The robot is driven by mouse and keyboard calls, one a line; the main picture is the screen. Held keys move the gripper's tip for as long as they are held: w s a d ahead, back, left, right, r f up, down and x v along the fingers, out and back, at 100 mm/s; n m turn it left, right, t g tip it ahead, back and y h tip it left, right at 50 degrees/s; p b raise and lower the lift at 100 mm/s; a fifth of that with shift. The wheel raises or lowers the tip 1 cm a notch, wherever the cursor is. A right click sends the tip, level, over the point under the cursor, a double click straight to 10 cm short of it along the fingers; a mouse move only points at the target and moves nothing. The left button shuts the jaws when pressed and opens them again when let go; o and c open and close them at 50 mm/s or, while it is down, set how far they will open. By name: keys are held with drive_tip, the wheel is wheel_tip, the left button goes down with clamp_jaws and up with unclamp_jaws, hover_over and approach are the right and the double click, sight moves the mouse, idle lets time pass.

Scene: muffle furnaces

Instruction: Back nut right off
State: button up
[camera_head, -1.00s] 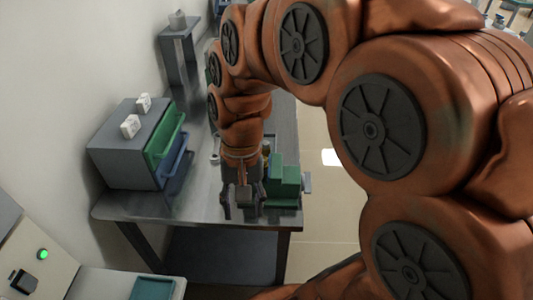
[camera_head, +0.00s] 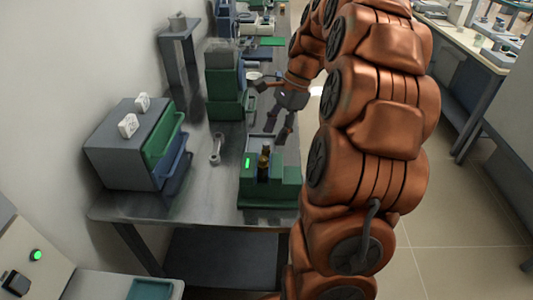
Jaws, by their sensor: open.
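A green fixture (camera_head: 256,192) stands near the front right of the grey bench, with a lit green indicator on its upper left. A dark, brassy upright post (camera_head: 264,165) rises from its middle. It looks like the threaded part, but the nut is too small to tell apart from it. My gripper (camera_head: 278,130) hangs behind and a little right of the fixture, above the bench's right edge. Its dark fingers are spread and empty, apart from the post.
A metal wrench (camera_head: 216,149) lies on the bench left of the fixture. A grey cabinet with green and blue drawers (camera_head: 115,160) stands at left. A green and grey machine (camera_head: 224,85) stands behind.

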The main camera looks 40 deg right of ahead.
sight(265, 158)
drive_tip(key=shift+p+x, duration=0.6)
drive_tip(key=shift+x, duration=3)
clamp_jaws()
